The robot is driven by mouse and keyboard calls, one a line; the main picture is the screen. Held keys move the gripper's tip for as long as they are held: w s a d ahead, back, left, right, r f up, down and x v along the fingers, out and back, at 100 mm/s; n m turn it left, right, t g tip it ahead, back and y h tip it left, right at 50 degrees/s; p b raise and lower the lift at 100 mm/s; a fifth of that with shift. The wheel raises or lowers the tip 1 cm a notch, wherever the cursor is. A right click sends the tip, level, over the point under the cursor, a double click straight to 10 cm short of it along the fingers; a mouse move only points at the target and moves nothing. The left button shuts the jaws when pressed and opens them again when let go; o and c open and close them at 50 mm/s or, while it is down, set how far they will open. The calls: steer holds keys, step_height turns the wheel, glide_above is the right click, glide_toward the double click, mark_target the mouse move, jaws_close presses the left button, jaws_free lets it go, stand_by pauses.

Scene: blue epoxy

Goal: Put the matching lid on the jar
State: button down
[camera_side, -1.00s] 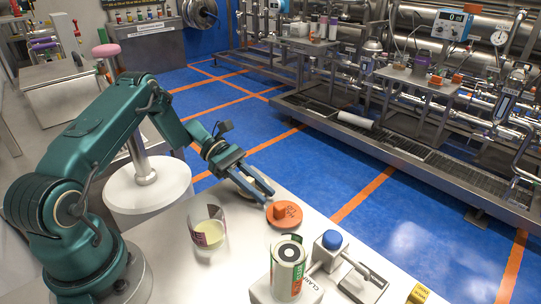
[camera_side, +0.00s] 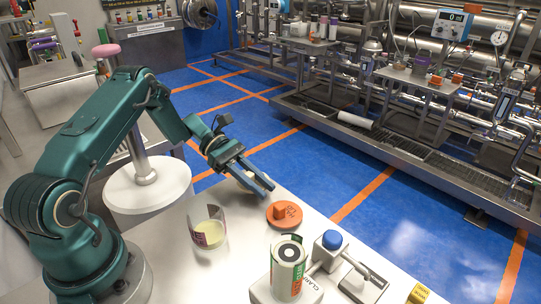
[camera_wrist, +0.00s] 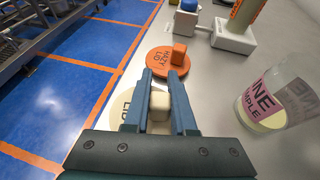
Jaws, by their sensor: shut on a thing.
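My gripper (camera_side: 267,194) is at the far edge of the table in the side view. In the wrist view my gripper (camera_wrist: 162,78) is shut on the pale block knob of a cream lid (camera_wrist: 122,108), whose lettering is partly hidden by the jaws. An orange lid (camera_side: 284,214) with a block knob lies flat just beyond the fingertips; it also shows in the wrist view (camera_wrist: 160,61), marked "LID". The open glass jar (camera_side: 208,232) stands upright with pale contents and a pink label; in the wrist view the jar (camera_wrist: 275,108) is at right, apart from my gripper.
A can-like cylinder (camera_side: 288,268) with a green and orange label stands on a white block near the front. Beside it is a fixture with a blue cap (camera_side: 332,239). A yellow tag (camera_side: 418,294) lies at right. The table between jar and orange lid is clear.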

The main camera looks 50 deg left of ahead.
step_height(320, 180, up, 7)
steer(key=shift+r, duration=0.1)
steer(key=s+r+n+t+y, duration=0.2)
steer(key=s+r+n+t, duration=0.3)
steer(key=r, duration=0.6)
steer(key=shift+s+t+y, duration=0.3)
steer(key=shift+s+t, duration=0.05)
steer(key=shift+t, duration=0.15)
steer(key=shift+d, duration=0.1)
